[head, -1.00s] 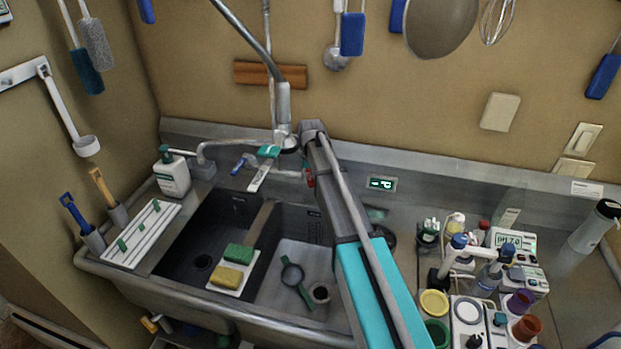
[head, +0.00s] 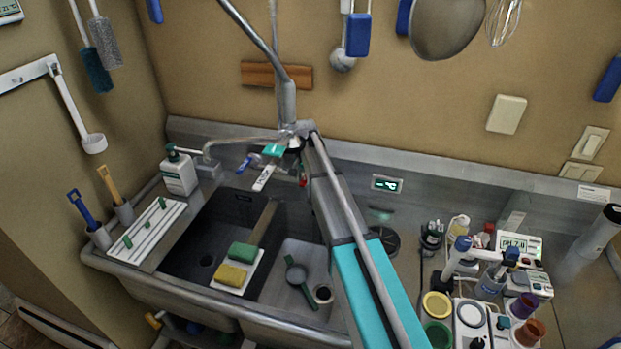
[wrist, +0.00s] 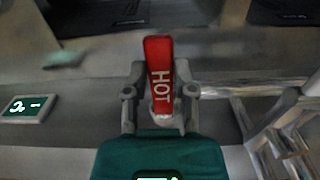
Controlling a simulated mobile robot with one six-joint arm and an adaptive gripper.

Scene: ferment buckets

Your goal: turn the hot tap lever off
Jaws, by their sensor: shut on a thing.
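The hot tap lever (wrist: 160,75) is red with white "HOT" lettering and stands upright in the wrist view. My gripper (wrist: 160,92) is shut on it, with one grey finger on each side. In the head view a small red part of the lever (head: 303,182) shows beside my arm, below the faucet (head: 287,103). My arm hides most of the gripper there. The blue lever (head: 244,165) is on the left side of the faucet. I cannot tell whether water is running.
The sink (head: 215,318) has two basins, with a yellow sponge (head: 230,276) and a green sponge (head: 242,252) on a white board over the divider. Bottles and a pH meter (head: 520,244) crowd the right counter.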

